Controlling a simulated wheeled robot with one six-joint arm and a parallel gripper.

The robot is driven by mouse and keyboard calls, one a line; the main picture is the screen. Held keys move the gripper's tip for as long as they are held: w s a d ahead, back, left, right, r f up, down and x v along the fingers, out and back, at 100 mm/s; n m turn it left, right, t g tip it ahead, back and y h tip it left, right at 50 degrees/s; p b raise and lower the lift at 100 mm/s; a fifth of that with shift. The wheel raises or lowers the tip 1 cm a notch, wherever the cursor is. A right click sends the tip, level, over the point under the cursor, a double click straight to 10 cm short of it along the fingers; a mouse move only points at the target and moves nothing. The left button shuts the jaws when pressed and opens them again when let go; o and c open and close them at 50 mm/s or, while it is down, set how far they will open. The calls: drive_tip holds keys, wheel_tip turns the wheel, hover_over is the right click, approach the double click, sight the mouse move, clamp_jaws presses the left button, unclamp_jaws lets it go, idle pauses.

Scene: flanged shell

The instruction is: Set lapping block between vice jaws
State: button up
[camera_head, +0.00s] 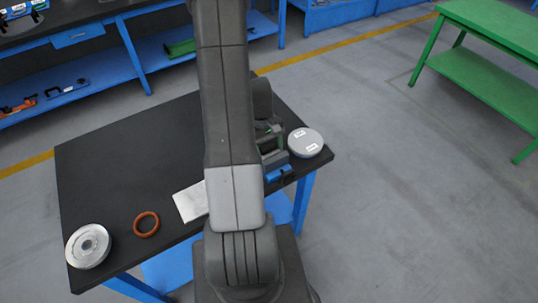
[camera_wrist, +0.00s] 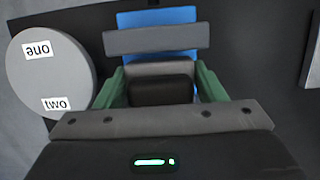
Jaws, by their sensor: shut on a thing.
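My gripper (camera_wrist: 160,82) has green fingers, shut on a dark grey block, the lapping block (camera_wrist: 160,91), seen between them in the wrist view. The vice shows there as a grey jaw bar (camera_wrist: 155,39) with blue body parts beyond it, just past the block. In the head view the blue and grey vice (camera_head: 279,174) is at the table's right front edge, partly behind my arm. My gripper (camera_head: 269,143) is at the vice there, and the block is hard to make out. I cannot tell whether the block sits between the jaws or above them.
A round grey disc (camera_head: 305,142) labelled "one" and "two" lies right beside the vice; it also shows in the wrist view (camera_wrist: 48,75). A white plate (camera_head: 190,202), an orange ring (camera_head: 146,224) and a flanged metal disc (camera_head: 88,246) lie on the dark table (camera_head: 110,165).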

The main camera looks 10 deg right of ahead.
drive_tip(key=shift+f, duration=0.35)
drive_tip(key=shift+f, duration=0.15)
drive_tip(key=o, duration=1.3)
drive_tip(key=shift+r, duration=0.35)
drive_tip(key=shift+w+r, duration=0.2)
drive_tip(key=shift+r, duration=0.15)
drive_tip(key=b+v, duration=0.1)
drive_tip(key=v, duration=1)
drive_tip(key=shift+s+a, duration=0.1)
